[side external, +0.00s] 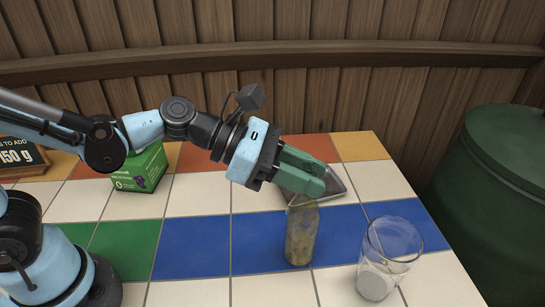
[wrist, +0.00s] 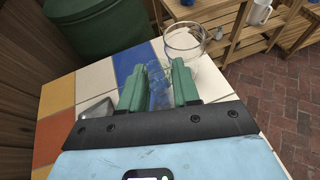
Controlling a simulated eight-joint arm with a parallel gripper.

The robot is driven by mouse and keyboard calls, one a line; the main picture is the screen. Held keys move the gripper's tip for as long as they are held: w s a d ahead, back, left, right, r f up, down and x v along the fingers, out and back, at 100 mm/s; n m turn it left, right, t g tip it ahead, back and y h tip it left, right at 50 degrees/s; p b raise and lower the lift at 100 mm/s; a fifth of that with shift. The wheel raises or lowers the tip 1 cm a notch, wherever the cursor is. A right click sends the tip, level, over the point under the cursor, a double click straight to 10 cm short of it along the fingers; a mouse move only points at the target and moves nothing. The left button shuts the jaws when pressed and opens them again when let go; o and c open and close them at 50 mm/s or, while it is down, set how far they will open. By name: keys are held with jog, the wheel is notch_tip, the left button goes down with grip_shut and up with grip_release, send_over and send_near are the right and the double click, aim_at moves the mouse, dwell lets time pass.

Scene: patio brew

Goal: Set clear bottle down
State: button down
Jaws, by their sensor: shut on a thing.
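The clear bottle (side external: 301,236) is upright at the blue tiles, see-through with a mottled brownish look in the side view. My gripper (side external: 314,180) reaches down from the left and is shut on the bottle's top. In the wrist view the bottle (wrist: 160,97) shows faintly between the two green fingers of my gripper (wrist: 160,78). The fingers hide the bottle's upper end. Its base is at or very near the tabletop (side external: 195,292); I cannot tell for certain whether it touches.
A clear glass (side external: 405,243) with white contents stands right of the bottle. A grey metal pointed thing (side external: 333,182) lies behind my gripper. A green box (side external: 140,170) and a dark sign (side external: 18,160) stand at the back left. A green barrel (side external: 500,190) is beyond the right edge.

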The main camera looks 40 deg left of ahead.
jog(key=c, duration=0.8)
grip_release()
jog(key=shift+f, duration=0.1)
jog(key=shift+s+a+r, duration=0.2)
jog(key=shift+a+r, duration=0.1)
jog(key=shift+a, duration=0.1)
jog(key=v, duration=1.1)
jog(key=a+f+m+y, duration=0.3)
jog(key=a+m+y, duration=0.1)
jog(key=m, duration=0.4)
jog(key=w+a+f+m+y, duration=0.1)
jog(key=a+f+m+y, duration=0.2)
jog(key=a+m, duration=0.2)
jog(key=a+f+m+y, duration=0.3)
jog(key=a+m+y, duration=0.1)
jog(key=m, duration=0.7)
jog(key=shift+w+a+y, duration=0.15)
jog(key=shift+a+y, duration=0.15)
